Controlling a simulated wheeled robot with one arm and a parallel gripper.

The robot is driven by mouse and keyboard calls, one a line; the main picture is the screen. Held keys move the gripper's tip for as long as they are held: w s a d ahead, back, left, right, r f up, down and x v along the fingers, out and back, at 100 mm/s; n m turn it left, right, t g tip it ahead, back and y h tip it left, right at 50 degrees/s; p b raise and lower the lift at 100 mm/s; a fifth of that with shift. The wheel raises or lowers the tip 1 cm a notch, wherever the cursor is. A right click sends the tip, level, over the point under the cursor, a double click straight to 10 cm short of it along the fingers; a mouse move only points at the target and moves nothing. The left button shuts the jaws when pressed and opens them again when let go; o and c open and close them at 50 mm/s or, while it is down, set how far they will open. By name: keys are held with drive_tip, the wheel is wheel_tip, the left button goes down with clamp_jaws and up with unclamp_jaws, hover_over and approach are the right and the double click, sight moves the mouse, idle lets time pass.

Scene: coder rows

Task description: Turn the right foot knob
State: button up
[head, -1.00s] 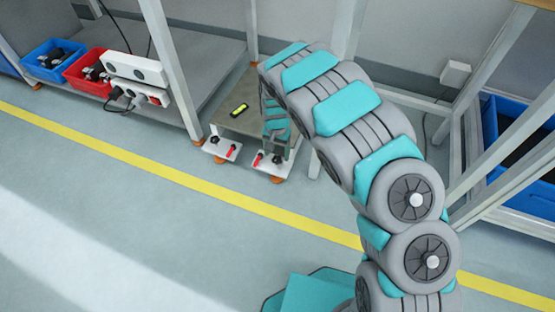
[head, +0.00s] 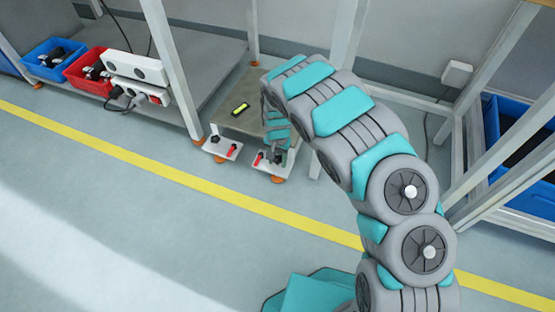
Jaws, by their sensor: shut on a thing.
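A low stand with a grey-brown top (head: 248,103) has two white foot plates at its front, on orange feet. The left plate (head: 222,149) carries a black knob (head: 213,142) and a red lever (head: 231,150). The right plate (head: 268,167) carries a red lever (head: 258,158) and the dark right foot knob (head: 277,159). My gripper (head: 279,149) points down at the right plate and is shut on that knob. The fingers and the grip are small and partly hidden by my arm.
A yellow and black level (head: 240,108) lies on the stand's top. Frame posts (head: 172,70) stand left and right of it. Blue (head: 52,60) and red (head: 86,72) bins and white sockets (head: 137,68) are at left. Floor in front is open.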

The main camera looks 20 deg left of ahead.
sight(278, 159)
clamp_jaws()
drive_tip(key=n+p, duration=0.2)
drive_tip(key=shift+r+p, duration=0.35)
drive_tip(key=shift+f+n+p, duration=0.1)
drive_tip(key=shift+n+p, duration=0.85)
drive_tip(key=shift+n, duration=0.05)
drive_tip(key=shift+f+n+p, duration=0.2)
drive_tip(key=shift+n+p, duration=0.1)
drive_tip(key=shift+n, duration=0.3)
drive_tip(key=o, duration=0.7)
unclamp_jaws()
wheel_tip(278, 159, up, 8)
drive_tip(key=shift+f, duration=0.1)
